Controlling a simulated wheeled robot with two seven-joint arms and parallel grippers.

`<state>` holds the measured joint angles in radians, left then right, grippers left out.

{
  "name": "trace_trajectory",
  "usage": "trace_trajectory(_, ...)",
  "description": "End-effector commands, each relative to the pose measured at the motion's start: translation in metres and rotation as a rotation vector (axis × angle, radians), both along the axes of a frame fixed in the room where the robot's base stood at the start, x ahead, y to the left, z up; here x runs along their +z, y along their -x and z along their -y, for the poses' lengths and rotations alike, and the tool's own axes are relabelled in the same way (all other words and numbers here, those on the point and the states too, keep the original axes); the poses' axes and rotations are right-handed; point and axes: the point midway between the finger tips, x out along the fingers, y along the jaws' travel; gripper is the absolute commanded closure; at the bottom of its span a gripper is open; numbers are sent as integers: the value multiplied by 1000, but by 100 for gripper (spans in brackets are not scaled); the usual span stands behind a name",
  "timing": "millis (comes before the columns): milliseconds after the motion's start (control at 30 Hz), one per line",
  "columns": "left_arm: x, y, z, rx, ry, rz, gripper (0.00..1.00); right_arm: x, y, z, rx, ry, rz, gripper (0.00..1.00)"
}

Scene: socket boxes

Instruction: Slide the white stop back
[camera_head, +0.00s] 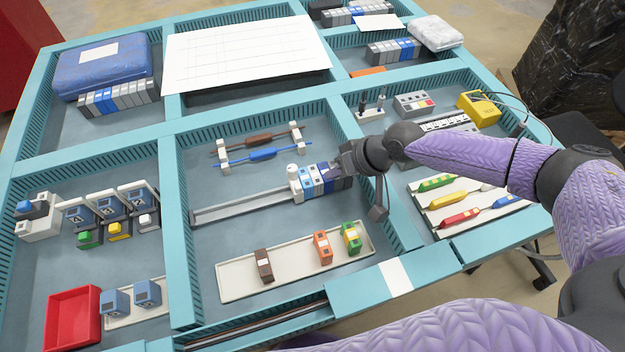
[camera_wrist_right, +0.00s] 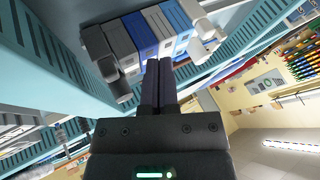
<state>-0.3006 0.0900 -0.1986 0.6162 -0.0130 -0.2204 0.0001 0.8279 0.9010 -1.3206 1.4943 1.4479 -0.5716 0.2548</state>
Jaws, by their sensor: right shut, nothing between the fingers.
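The white stop (camera_head: 294,179), a small piece with a round knob on top, stands on the metal rail (camera_head: 240,207) against the left end of a row of terminal blocks (camera_head: 313,179). The blocks are blue, white and grey. In the right wrist view the white stop (camera_wrist_right: 207,25) is at the right end of the row. My right gripper (camera_head: 336,168) is shut and empty, its fingertips close to the blocks' blue and grey part, apart from the stop. I cannot tell whether they touch the blocks. My left gripper is out of view.
The rail left of the stop is bare. Brown and blue pieces (camera_head: 262,154) on white holders lie behind it. In front is a white tray (camera_head: 235,281) with brown, orange and green-yellow blocks. Teal walls (camera_head: 178,235) border the compartment.

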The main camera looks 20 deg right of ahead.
Motion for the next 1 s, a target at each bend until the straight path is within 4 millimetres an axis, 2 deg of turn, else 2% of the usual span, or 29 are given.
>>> trace_trajectory(33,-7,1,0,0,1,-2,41,-12,-4,-6,2,0,0,100)
trace_trajectory(100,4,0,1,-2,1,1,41,-4,-3,-19,5,-1,2,100)
trace_trajectory(300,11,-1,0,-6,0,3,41,-5,-2,-41,2,0,1,100)
trace_trajectory(733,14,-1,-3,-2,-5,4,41,-6,-1,-48,2,-1,0,100)
trace_trajectory(1000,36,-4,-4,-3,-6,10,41,-4,0,-90,4,-3,0,100)
